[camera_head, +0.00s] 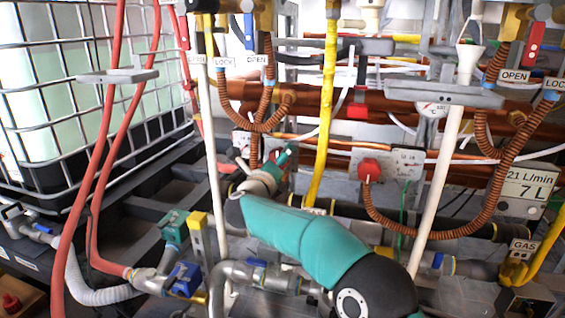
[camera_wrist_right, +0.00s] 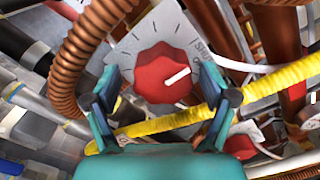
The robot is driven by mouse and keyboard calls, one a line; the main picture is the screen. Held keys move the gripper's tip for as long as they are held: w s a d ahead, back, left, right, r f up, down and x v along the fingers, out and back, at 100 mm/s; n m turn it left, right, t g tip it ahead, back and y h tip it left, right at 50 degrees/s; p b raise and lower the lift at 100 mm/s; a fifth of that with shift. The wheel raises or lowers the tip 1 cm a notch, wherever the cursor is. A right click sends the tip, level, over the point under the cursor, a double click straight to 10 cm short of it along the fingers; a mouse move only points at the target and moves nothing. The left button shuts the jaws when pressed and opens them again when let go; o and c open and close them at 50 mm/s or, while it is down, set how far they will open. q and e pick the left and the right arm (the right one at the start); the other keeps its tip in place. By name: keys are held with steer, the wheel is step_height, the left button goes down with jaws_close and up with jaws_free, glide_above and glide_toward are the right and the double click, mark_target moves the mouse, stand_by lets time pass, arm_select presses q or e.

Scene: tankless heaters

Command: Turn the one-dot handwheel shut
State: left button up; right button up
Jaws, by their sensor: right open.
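A red handwheel (camera_wrist_right: 166,74) with a white pointer line sits on a grey marked plate (camera_wrist_right: 140,40) in the right wrist view. I cannot make out any dots on it. My right gripper (camera_wrist_right: 166,98) is open, with one finger on each side of the handwheel in that view; I cannot tell whether they touch it. In the head view, my right gripper (camera_head: 262,168) is at the pipes left of centre and hides most of that spot. A second red handwheel (camera_head: 369,170) sits on a plate with a gauge to the right. My left gripper is not in view.
A yellow hose (camera_wrist_right: 165,121) crosses between my fingers in the wrist view. Brown corrugated hoses (camera_head: 502,170) hang at the right. A white pipe (camera_head: 437,185) stands near my right arm. A caged tank (camera_head: 65,90) fills the left.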

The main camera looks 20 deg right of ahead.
steer(key=shift+r, duration=0.1)
steer(key=v, duration=1.2)
steer(key=shift+w, duration=0.1)
